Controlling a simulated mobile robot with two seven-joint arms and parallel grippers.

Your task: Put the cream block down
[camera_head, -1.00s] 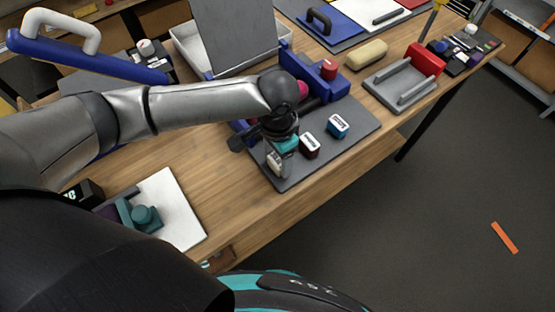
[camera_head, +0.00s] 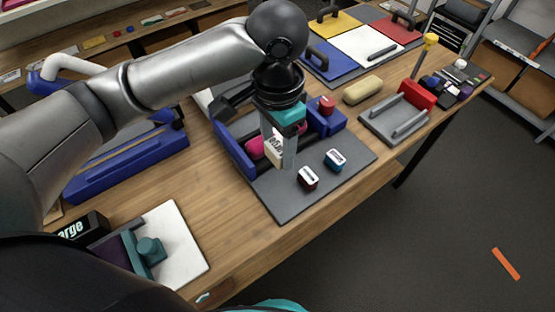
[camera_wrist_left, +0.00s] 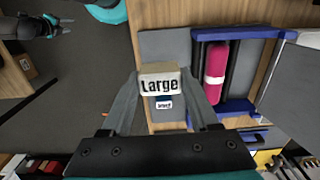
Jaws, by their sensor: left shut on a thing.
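The cream block (camera_head: 275,152) is between the fingers of my left gripper (camera_head: 280,146), held above the grey mat (camera_head: 292,204). Its "Large" label faces the left wrist view (camera_wrist_left: 160,84), where my left gripper (camera_wrist_left: 160,92) has a finger on each side of it. A dark red block (camera_head: 307,178) and a blue block (camera_head: 335,159), both with white tops, stand on the mat. My right gripper is not seen in the head view; a dark shape at the upper left of the wrist view may be it, unclear.
A blue frame (camera_head: 235,155) with a magenta roll (camera_wrist_left: 215,66) borders the mat's far side. A yellowish block (camera_head: 362,90) and a grey tray (camera_head: 392,124) lie beyond. A white board (camera_head: 180,245) lies near left. The mat's front part is bare.

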